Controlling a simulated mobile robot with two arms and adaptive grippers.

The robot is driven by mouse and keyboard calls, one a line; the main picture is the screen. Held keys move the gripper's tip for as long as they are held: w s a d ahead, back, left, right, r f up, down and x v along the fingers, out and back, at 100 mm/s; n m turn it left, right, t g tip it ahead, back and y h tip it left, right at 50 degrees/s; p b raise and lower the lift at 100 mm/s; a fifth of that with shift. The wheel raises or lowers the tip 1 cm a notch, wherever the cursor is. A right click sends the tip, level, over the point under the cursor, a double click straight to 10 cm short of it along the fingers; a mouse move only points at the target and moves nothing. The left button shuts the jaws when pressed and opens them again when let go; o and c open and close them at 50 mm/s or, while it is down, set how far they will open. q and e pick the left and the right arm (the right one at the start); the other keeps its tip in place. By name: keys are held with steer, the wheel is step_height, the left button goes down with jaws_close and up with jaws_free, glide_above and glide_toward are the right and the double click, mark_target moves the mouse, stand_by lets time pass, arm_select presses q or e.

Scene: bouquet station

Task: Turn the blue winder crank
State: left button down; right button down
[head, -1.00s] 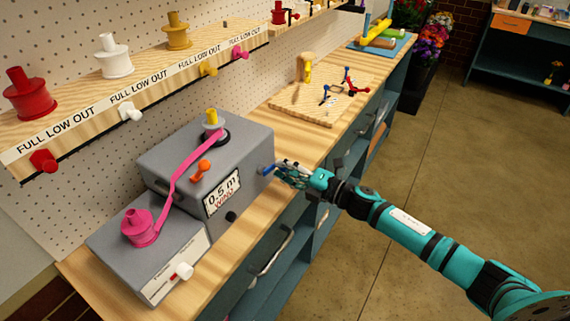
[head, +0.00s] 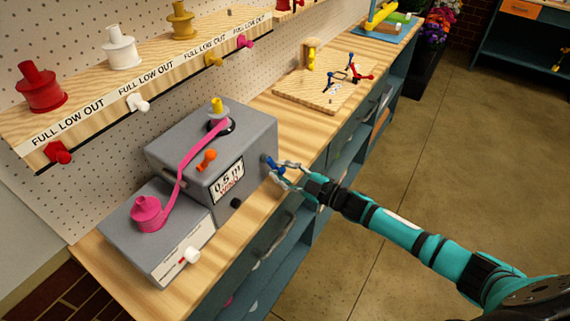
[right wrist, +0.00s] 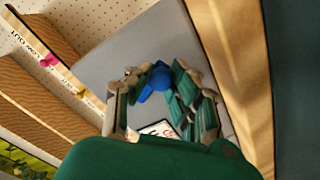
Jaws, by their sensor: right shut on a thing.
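The grey winder box (head: 215,145) stands on the wooden bench with a "0.5 m WIND" display (head: 229,181) on its front. The blue crank (head: 271,164) is on the box's right side. My right gripper (head: 279,170) comes in from the right with its fingers around the crank. In the right wrist view the blue crank knob (right wrist: 155,80) sits between the two fingers, which are shut on it. A pink ribbon (head: 186,160) runs from the pink spool (head: 148,211) on the lower grey box to the yellow-topped spindle (head: 217,108). My left gripper is not in view.
An orange lever (head: 207,159) is on the winder's top and a white knob (head: 192,255) on the lower box. A wooden board (head: 318,92) with small red and blue tools lies behind. A shelf (head: 90,117) with red, white and yellow spools runs along the pegboard.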

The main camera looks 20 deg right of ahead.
steer(key=m, duration=0.1)
steer(key=a+m+p, duration=0.1)
steer(key=m, duration=0.1)
steer(key=s+m, duration=0.1)
steer(key=shift+s+a+f+m, duration=0.1)
steer(key=shift+a+f+m, duration=0.1)
steer(key=shift+f+m, duration=0.1)
steer(key=shift+s+a+r+m+p, duration=0.1)
steer(key=shift+s+a+m+p, duration=0.15)
steer(key=shift+m, duration=0.6)
steer(key=shift+s+a+r+m+p, duration=0.15)
steer(key=shift+a+m+p, duration=0.2)
steer(key=shift+m, duration=0.45)
steer(key=shift+s+a+f+m+p, duration=0.1)
steer(key=shift+s+a+m+p, duration=0.2)
steer(key=shift+m, duration=0.55)
steer(key=shift+w+d, duration=0.1)
steer(key=shift+d, duration=0.05)
steer(key=c, duration=1.1)
jaws_free()
steer(key=shift+r, duration=0.15)
steer(key=shift+c, duration=0.2)
steer(key=v, duration=1.2)
